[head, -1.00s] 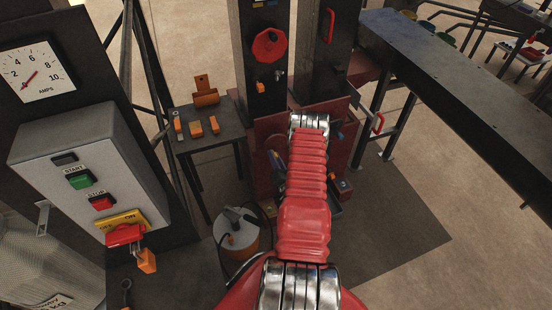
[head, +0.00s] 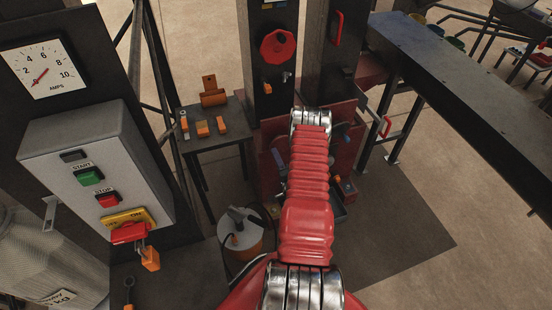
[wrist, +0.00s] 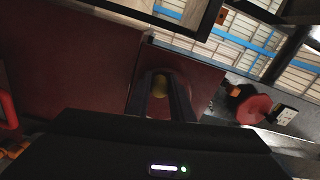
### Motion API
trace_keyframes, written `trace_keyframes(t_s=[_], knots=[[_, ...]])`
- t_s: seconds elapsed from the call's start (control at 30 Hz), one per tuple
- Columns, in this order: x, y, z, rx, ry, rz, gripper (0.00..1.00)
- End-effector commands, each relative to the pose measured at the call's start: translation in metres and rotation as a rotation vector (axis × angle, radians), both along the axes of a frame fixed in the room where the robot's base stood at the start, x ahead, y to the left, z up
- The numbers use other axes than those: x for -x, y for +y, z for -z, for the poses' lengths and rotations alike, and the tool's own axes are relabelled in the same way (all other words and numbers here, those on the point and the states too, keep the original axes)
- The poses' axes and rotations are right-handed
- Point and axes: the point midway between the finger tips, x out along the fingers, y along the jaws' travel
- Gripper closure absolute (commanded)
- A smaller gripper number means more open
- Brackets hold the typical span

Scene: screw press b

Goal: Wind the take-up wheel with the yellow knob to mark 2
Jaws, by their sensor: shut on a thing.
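In the wrist view my gripper (wrist: 161,92) has its two dark fingers closed on a dull yellow knob (wrist: 160,84). A dark, rounded shape lies around and behind the knob, against a dark red panel (wrist: 75,65); it may be the take-up wheel, but its rim is too dim to make out. No mark or number for the wheel is readable. In the head view my red arm reaches to the red-panelled base of the press, and it hides my fingers and the knob.
A red handwheel (head: 277,46) sits on the dark column above. A small table (head: 213,142) with orange pieces stands left of the press. A grey START/STOP box (head: 95,172) is at the left, and an orange-and-white canister (head: 240,236) stands below. A long dark bench (head: 470,90) is at right.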

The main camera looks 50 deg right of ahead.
Motion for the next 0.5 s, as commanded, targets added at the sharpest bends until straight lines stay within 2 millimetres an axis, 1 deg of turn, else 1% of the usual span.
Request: trace_keyframes(t_s=[0.33,0.37,0.5], knots=[[-0.0005,-0.0015,-0.0008,0.000,-0.002,0.002,1.00],[-0.0005,-0.0015,-0.0008,0.000,-0.002,0.002,0.78],[-0.0003,-0.0012,-0.0007,0.000,-0.002,0.002,0.68]])
